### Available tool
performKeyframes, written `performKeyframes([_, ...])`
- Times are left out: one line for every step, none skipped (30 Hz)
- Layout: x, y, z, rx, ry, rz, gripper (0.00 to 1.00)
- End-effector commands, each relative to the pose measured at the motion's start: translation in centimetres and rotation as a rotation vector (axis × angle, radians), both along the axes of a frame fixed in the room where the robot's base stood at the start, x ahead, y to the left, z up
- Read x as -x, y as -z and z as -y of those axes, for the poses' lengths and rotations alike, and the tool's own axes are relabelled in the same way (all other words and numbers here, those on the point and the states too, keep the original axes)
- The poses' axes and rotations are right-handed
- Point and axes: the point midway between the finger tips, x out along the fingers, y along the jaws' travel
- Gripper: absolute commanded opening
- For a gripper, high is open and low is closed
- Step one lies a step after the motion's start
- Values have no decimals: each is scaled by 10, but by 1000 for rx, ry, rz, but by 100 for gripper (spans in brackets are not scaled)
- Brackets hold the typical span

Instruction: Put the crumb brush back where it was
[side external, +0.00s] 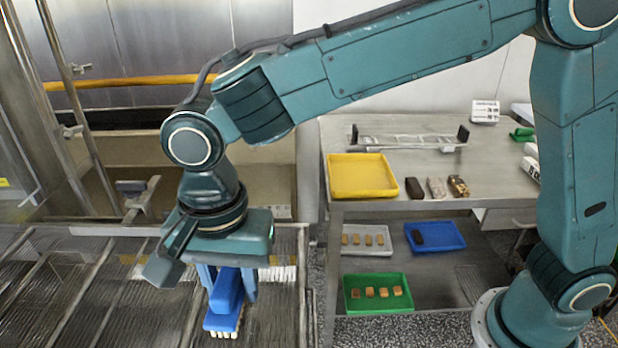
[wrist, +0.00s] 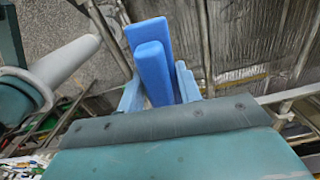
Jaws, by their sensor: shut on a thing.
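The crumb brush (side external: 224,300) is blue with pale bristles at its lower end. My gripper (side external: 229,284) is shut on it and holds it bristles down over the wire mesh (side external: 90,295) at the lower left of the side external view. I cannot tell whether the bristles touch the mesh. In the wrist view the brush's blue body (wrist: 153,62) stands between the two light blue fingers of my gripper (wrist: 159,90), and its bristles are hidden.
A steel table (side external: 440,158) to the right holds a yellow tray (side external: 361,176), several dark and pale bars and a wire rack (side external: 410,138). Its lower shelf carries a grey tray, a blue tray (side external: 434,236) and a green tray (side external: 378,294). Steel posts (side external: 75,110) stand at the left.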

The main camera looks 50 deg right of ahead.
Motion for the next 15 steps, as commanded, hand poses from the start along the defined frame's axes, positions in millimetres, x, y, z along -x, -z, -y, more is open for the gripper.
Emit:
performKeyframes([-3,0,2,-1,7,1,9])
performKeyframes([-5,-1,3,-1,11,1,9])
performKeyframes([-8,-1,5,-1,18,1,9])
performKeyframes([-11,-1,6,0,25,0,9])
performKeyframes([-14,-1,9,0,33,0,9])
performKeyframes([-20,-2,12,-1,46,1,9])
performKeyframes([-24,-3,15,0,56,0,9])
performKeyframes([-29,-3,18,0,68,0,9])
performKeyframes([-36,-3,24,0,85,0,9])
performKeyframes([-42,-4,28,0,99,0,9])
performKeyframes([-49,-5,32,-1,115,1,9])
performKeyframes([-57,-6,40,-1,136,1,9])
performKeyframes([-64,-6,45,-1,153,1,9])
performKeyframes([-71,-7,51,-1,171,1,9])
performKeyframes([-80,-8,60,0,195,0,9])
